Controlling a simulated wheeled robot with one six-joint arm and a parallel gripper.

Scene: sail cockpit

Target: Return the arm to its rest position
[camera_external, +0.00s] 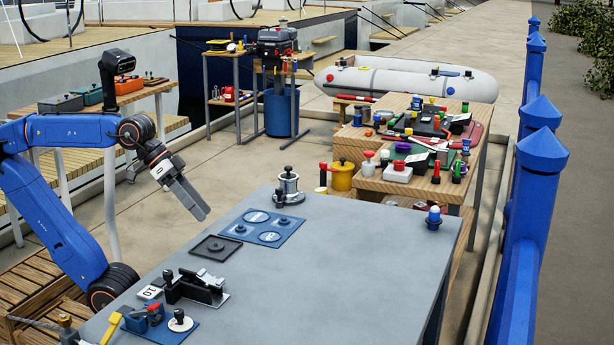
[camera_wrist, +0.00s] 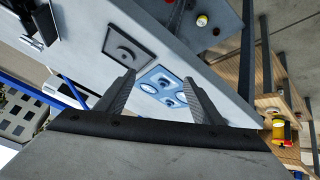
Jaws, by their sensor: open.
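My blue arm (camera_external: 60,130) reaches in from the left in the external view. My gripper (camera_external: 200,212) hangs off its end, pointing down and to the right, in the air near the left edge of the grey table (camera_external: 350,270). In the wrist view, the two dark fingers of my gripper (camera_wrist: 158,90) stand wide apart with nothing between them. Past the fingers, the wrist view shows the tabletop with the blue mat (camera_wrist: 148,88) and the dark square tray (camera_wrist: 115,42).
On the table are the blue mat (camera_external: 262,228), dark square tray (camera_external: 216,247), a black fixture (camera_external: 195,288), a metal winch-like piece (camera_external: 289,188) and a blue-based knob (camera_external: 433,218). A crowded wooden table (camera_external: 420,185) stands behind. Blue posts (camera_external: 535,150) line the right.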

